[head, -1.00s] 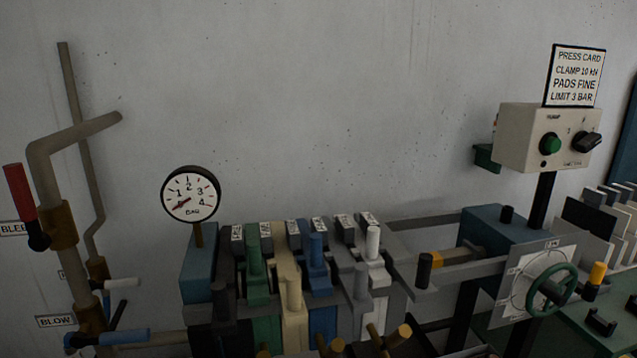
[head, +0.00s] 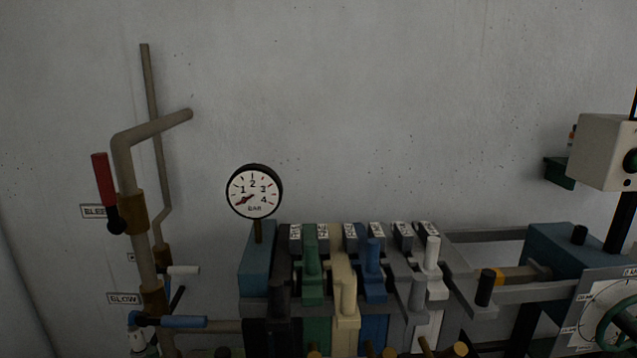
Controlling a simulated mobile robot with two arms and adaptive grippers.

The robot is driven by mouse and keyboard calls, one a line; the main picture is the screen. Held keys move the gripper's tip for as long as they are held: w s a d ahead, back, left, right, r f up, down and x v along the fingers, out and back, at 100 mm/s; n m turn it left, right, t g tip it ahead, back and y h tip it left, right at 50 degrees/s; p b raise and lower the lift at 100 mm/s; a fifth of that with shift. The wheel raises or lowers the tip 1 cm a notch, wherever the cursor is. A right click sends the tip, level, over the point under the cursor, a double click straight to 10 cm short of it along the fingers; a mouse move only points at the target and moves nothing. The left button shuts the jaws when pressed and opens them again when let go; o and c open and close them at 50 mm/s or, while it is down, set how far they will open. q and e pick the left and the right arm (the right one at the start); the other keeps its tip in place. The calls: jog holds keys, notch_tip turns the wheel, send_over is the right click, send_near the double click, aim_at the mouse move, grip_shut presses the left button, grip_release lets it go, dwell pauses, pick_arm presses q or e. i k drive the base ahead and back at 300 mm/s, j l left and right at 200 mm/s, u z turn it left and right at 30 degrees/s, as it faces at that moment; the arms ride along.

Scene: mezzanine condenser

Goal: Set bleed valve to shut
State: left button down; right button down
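The bleed valve is a brass body (head: 132,213) on the upright pipe at the left, beside a label reading BLEED (head: 93,211). Its red lever (head: 104,180) points up, roughly in line with the pipe and tilted slightly left, from a black pivot. Neither of my grippers shows clearly in the head view.
A pressure gauge (head: 254,191) stands above the filter plate stack (head: 345,290). A control box (head: 602,152) is at the right.

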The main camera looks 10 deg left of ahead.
aim_at(117, 225)
jog(key=u, duration=1.35)
jog(key=k+j+u, duration=0.15)
jog(key=j+u, duration=0.2)
